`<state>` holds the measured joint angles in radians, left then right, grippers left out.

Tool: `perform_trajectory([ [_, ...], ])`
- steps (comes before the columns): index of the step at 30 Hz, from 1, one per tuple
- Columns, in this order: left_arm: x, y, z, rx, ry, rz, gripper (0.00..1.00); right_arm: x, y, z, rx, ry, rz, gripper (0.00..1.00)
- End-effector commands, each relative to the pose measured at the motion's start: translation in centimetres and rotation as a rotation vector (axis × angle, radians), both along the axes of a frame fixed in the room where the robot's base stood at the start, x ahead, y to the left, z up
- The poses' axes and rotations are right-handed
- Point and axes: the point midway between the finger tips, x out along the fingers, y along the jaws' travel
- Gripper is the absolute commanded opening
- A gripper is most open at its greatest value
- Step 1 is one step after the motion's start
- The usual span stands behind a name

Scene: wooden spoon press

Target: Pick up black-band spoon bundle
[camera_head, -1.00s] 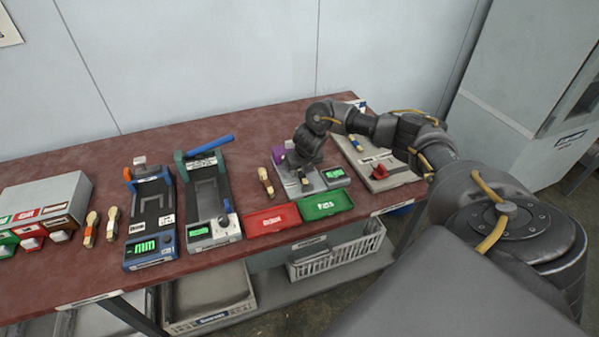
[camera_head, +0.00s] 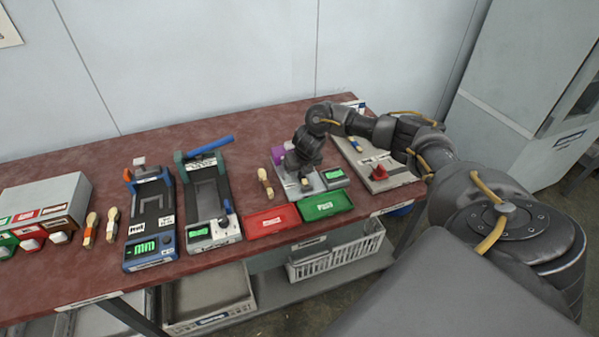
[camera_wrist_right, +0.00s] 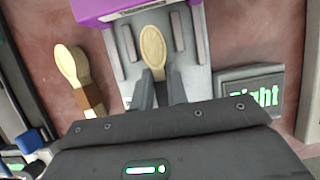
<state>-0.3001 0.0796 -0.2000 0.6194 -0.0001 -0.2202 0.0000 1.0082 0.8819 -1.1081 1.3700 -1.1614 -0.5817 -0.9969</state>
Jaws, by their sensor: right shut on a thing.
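My right gripper (camera_head: 304,178) is over the grey bed of the purple-headed device near the right of the table. In the right wrist view my gripper (camera_wrist_right: 158,85) is shut on a wooden spoon bundle (camera_wrist_right: 153,46). Its pale rounded end sticks out beyond the fingers. The fingers cover the part where a band would be, so I cannot tell the band's colour. I cannot tell whether the bundle touches the device bed. My left gripper is not in view.
A brown-band spoon bundle (camera_head: 265,182) lies left of the purple device (camera_wrist_right: 140,10). Red (camera_head: 272,221) and green (camera_head: 325,204) trays sit in front. Two presses (camera_head: 150,220) stand further left, beside orange-band (camera_head: 90,229) and white-band bundles (camera_head: 112,224). A board (camera_head: 378,172) is at right.

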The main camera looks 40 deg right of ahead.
Motion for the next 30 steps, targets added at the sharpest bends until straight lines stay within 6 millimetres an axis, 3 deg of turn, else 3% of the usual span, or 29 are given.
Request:
perform_trajectory([
  [5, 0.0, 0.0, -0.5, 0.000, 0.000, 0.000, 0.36, 0.1, 0.0, 1.0, 0.000, -0.003, 0.000, 0.00],
  [9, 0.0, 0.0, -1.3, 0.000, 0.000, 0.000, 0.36, 0.2, 0.0, 3.0, 0.000, -0.006, 0.001, 0.00],
  [16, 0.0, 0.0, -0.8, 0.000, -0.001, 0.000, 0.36, -3.0, 1.6, 7.4, -0.002, -0.007, 0.005, 0.00],
  [19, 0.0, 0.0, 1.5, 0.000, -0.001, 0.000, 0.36, -4.6, 2.4, 10.3, -0.004, -0.005, 0.005, 0.00],
  [30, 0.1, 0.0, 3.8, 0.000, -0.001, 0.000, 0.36, -10.8, 5.8, 12.6, -0.001, -0.002, 0.004, 0.00],
])
